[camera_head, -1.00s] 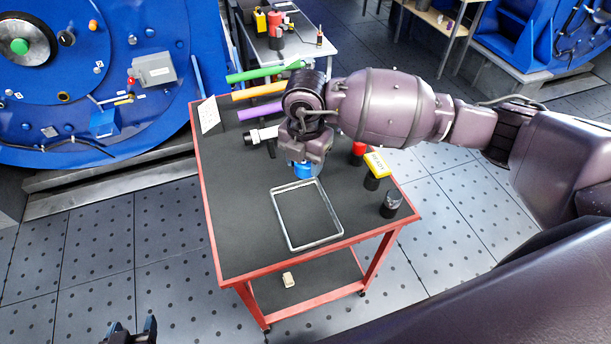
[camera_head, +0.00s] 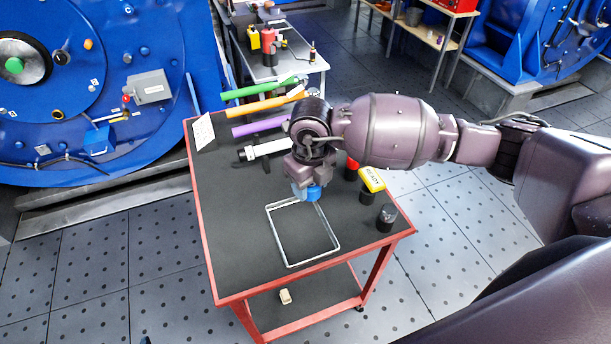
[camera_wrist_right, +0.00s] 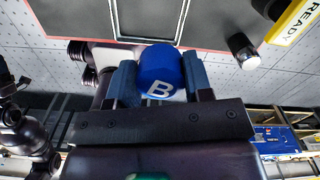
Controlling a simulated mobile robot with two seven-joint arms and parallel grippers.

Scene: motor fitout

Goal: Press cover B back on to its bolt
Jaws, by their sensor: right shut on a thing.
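Cover B (camera_wrist_right: 160,72) is a blue round cap marked with a white B. My right gripper (camera_head: 306,192) is shut on it, with a finger on each side of it in the right wrist view. The cover also shows in the head view (camera_head: 314,194), above the far edge of the metal frame on the cart. The blue motor (camera_head: 165,120) stands at the left with several small fittings on its face. I cannot tell which of them is the bolt of cover B. Only a dark sliver of my left gripper (camera_head: 145,340) shows at the bottom edge.
The red-edged cart (camera_head: 230,265) carries the rectangular frame (camera_head: 278,240), green, orange and purple bars, a white-and-black tool (camera_head: 262,150), a yellow READY block (camera_head: 372,179) and a dark knob (camera_head: 387,214). Open floor (camera_head: 100,260) lies left of the cart.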

